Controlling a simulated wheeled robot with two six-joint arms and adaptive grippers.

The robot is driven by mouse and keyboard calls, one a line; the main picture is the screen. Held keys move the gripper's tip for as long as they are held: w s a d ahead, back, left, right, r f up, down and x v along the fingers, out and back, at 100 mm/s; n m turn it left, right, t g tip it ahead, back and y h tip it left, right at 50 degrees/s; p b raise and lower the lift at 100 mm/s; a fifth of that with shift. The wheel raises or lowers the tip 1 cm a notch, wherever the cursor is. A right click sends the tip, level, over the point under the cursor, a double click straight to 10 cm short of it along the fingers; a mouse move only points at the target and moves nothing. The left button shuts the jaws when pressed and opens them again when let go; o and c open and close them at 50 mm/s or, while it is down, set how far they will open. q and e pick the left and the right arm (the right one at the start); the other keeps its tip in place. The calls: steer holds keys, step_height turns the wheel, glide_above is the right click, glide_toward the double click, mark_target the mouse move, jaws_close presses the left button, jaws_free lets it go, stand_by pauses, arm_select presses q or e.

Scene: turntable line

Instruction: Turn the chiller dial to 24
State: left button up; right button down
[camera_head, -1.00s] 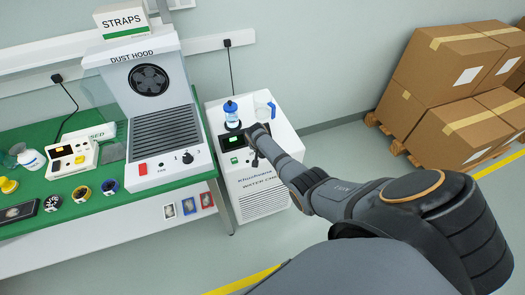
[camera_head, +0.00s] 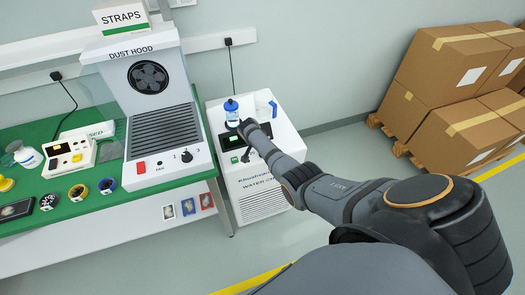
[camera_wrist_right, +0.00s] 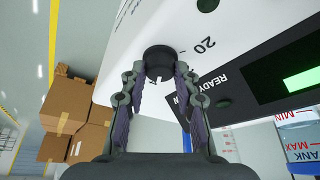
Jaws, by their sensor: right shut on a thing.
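The water chiller (camera_head: 265,183) is a white box on the floor right of the bench. Its dark front panel carries a lit green display (camera_head: 231,139), which also shows in the wrist view (camera_wrist_right: 303,80). The dial (camera_wrist_right: 158,58) is a round black knob with a pale mark, and a printed 20 stands beside it. My right gripper (camera_wrist_right: 160,73) is shut on the dial, one finger on each side. In the head view my right gripper (camera_head: 246,154) is small and partly covered by my arm, so the dial setting is unreadable there. My left gripper is out of view.
A blue-capped clear vessel (camera_head: 232,115) and a blue-handled jug (camera_head: 265,108) are on the chiller top. The bench (camera_head: 110,203) with the dust hood (camera_head: 150,75) stands close on the left. Cartons (camera_head: 440,85) are stacked at right, with clear floor between.

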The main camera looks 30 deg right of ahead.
steer(key=c, duration=1)
jaws_free()
steer(key=v, duration=1.2)
